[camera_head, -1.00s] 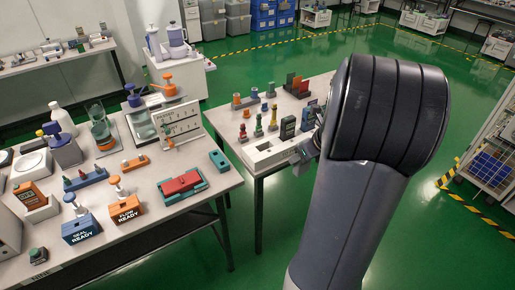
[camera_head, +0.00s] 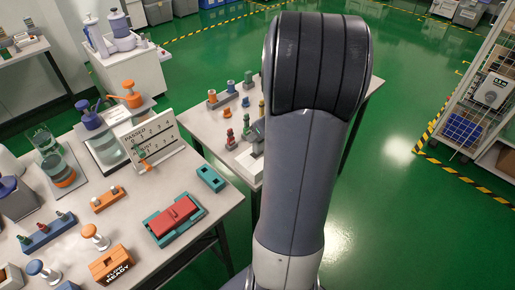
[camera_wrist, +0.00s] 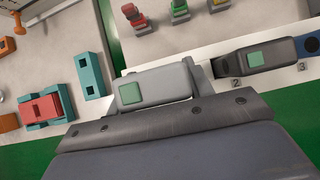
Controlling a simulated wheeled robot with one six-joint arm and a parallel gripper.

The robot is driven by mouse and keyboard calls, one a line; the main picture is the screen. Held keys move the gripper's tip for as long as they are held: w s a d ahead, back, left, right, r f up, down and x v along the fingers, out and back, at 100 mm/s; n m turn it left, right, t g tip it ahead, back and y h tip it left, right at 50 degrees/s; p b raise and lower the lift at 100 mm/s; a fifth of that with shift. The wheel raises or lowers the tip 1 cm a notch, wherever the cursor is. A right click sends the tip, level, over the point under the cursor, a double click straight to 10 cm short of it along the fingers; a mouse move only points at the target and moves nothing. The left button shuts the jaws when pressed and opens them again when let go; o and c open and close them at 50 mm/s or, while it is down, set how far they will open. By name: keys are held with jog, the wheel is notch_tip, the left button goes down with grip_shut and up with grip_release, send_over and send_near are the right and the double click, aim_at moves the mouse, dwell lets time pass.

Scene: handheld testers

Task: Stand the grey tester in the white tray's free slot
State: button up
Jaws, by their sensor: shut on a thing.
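The grey tester (camera_wrist: 165,86), with a green screen, is held in my gripper (camera_wrist: 155,92) in the wrist view. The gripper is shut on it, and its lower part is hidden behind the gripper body. The white tray (camera_wrist: 222,89) lies just beyond and below it, with the numbers 2 and 3 on its edge. A dark tester (camera_wrist: 262,56) stands at number 2. The slot area behind the held tester is hidden, so I cannot tell whether the tester touches the tray. In the head view my arm covers most of the white tray (camera_head: 246,166).
Red and green pegs (camera_wrist: 134,17) stand beyond the tray. A teal block (camera_wrist: 90,75) and a teal holder with a red case (camera_wrist: 42,110) lie on the left table. A dark blue-ended item (camera_wrist: 309,45) is at number 3. Green floor separates the tables.

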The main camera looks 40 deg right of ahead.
aim_at(260, 146)
jog(key=shift+f+b, duration=0.65)
jog(key=shift+f, duration=2.05)
jog(key=shift+f, duration=0.1)
jog(key=shift+f, duration=0.15)
jog(key=o, duration=1)
jog(key=shift+o, duration=0.2)
jog(key=shift+r, duration=0.35)
jog(key=p+v, duration=0.2)
jog(key=v, duration=0.9)
jog(key=shift+s+r, duration=0.25)
jog(key=shift+r, duration=0.1)
